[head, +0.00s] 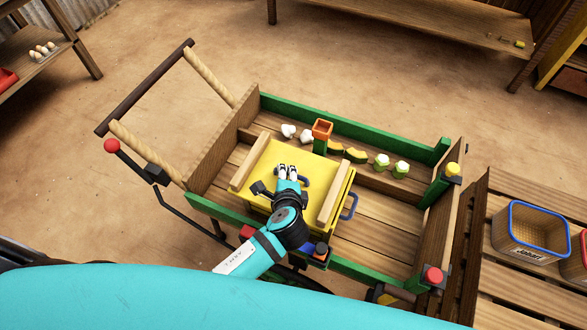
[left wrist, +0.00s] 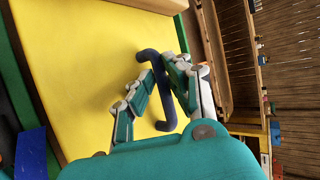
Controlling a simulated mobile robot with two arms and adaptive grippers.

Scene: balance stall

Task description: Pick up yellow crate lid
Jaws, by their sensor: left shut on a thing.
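The yellow crate lid (head: 262,166) is a flat square with two pale wooden battens, in the middle of the green-edged wooden cart. It also fills much of the left wrist view (left wrist: 85,65). A dark blue bar handle (left wrist: 168,100) stands at its middle and also shows in the head view (head: 305,182). My left gripper (head: 287,172) is over the lid's middle, its fingers (left wrist: 161,68) shut on the handle from both sides. The lid sits over the yellow crate; I cannot tell whether any gap separates them. My right gripper is not in view.
In the cart (head: 385,232), white pieces (head: 289,131), an orange-topped block (head: 322,129), yellow pieces (head: 356,155) and green-white pieces (head: 382,161) lie behind the lid. A blue-rimmed basket (head: 530,212) stands on slats at right. The cart's right floor is bare.

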